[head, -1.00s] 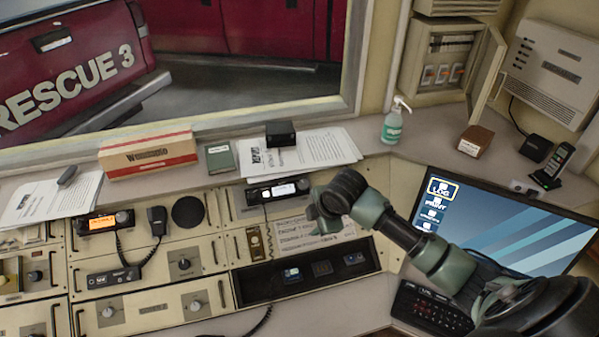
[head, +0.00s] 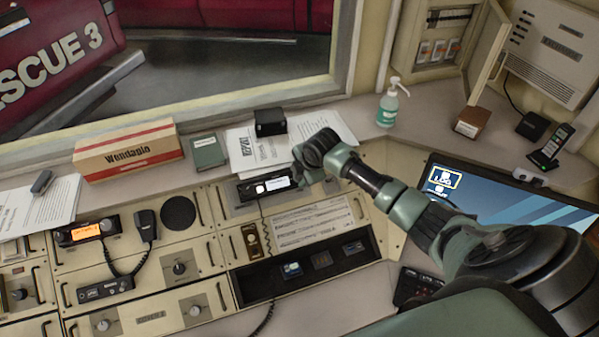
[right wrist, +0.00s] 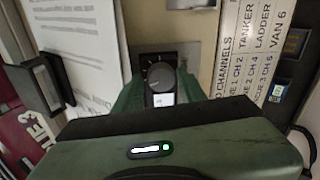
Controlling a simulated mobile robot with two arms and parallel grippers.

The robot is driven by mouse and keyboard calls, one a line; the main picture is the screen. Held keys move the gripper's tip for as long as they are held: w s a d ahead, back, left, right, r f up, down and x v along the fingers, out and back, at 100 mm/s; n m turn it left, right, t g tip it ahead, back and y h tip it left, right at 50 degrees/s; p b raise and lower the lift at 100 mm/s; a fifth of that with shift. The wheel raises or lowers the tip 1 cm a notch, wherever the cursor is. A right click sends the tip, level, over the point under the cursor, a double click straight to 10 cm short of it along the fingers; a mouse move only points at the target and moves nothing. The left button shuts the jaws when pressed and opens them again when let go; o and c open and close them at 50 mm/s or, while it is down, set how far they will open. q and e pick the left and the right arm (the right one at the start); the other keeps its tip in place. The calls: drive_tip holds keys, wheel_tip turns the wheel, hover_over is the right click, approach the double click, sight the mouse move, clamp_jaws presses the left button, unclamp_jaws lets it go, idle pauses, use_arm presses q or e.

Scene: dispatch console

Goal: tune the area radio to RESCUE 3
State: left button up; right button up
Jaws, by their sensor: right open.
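A black radio with a lit white display (head: 268,186) is set in the console's upper panel; its display text is too small to read. My right gripper (head: 304,176) is at its right end in the head view. In the right wrist view, a round black knob (right wrist: 160,76) shows between the open green fingers of the right gripper (right wrist: 160,98); I cannot tell whether they touch it. A channel list card (head: 318,222) lies below the radio and reads partly in the right wrist view (right wrist: 255,50). My left gripper is not in view.
A second radio with an orange display (head: 88,231) and a handset (head: 145,226) sits at left. A black box (head: 270,122), papers (head: 325,127), a green book (head: 209,152) and a Wendapio box (head: 128,150) line the ledge. A monitor (head: 530,205) stands at right.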

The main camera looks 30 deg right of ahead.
drive_tip(key=shift+s, duration=0.15)
drive_tip(key=c, duration=0.8)
clamp_jaws()
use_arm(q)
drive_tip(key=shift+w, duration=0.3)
